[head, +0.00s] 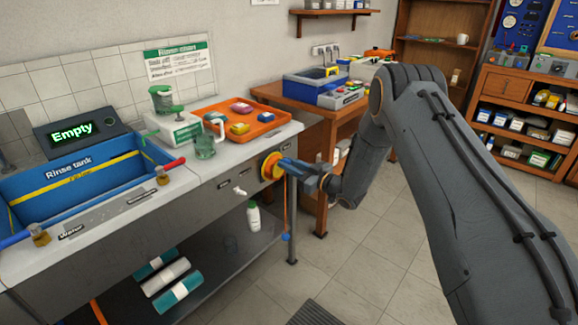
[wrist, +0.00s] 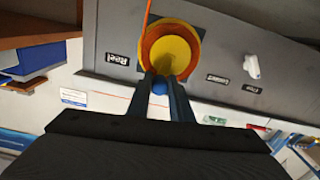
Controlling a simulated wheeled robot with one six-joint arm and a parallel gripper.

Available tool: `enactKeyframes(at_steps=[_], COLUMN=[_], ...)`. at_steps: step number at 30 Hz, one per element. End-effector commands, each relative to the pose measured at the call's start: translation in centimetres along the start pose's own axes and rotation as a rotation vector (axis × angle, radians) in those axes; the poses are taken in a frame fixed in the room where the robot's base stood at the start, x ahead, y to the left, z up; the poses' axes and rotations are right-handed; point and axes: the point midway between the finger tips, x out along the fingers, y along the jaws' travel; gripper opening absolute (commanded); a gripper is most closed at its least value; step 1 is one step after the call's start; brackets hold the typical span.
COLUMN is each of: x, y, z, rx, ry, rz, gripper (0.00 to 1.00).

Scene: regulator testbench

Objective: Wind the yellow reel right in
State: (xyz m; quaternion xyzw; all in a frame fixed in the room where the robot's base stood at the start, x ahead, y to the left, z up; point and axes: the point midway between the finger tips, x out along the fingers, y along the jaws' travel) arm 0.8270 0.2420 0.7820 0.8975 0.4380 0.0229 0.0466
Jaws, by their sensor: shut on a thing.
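The yellow reel (head: 269,168) sits on the grey front panel of the bench, at its right end. In the wrist view the reel (wrist: 172,42) shows a yellow face inside an orange rim, with a label reading "Reel" upside down beside it. In the head view my gripper (head: 287,166) reaches the reel from the right. An orange cord (head: 286,208) hangs down from the reel with a blue ball (head: 285,237) at its lower end.
A white tap (head: 240,191) sticks out of the panel left of the reel. An orange tray (head: 235,109) with coloured blocks stands on the bench above. A lower shelf (head: 225,262) holds bottles and rolls. The floor right of the bench is open.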

Motion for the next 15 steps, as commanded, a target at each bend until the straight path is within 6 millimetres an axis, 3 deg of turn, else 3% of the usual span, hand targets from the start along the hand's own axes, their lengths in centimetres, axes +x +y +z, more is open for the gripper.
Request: enactKeyframes(at_steps=[8,15], x=[-0.1,-0.1], y=[0.5,1.2], z=[0.5,1.0], rx=[0.132,0.348], ry=[-0.002,-0.001], rz=[0.001,0.002], gripper=[0.0,0.0])
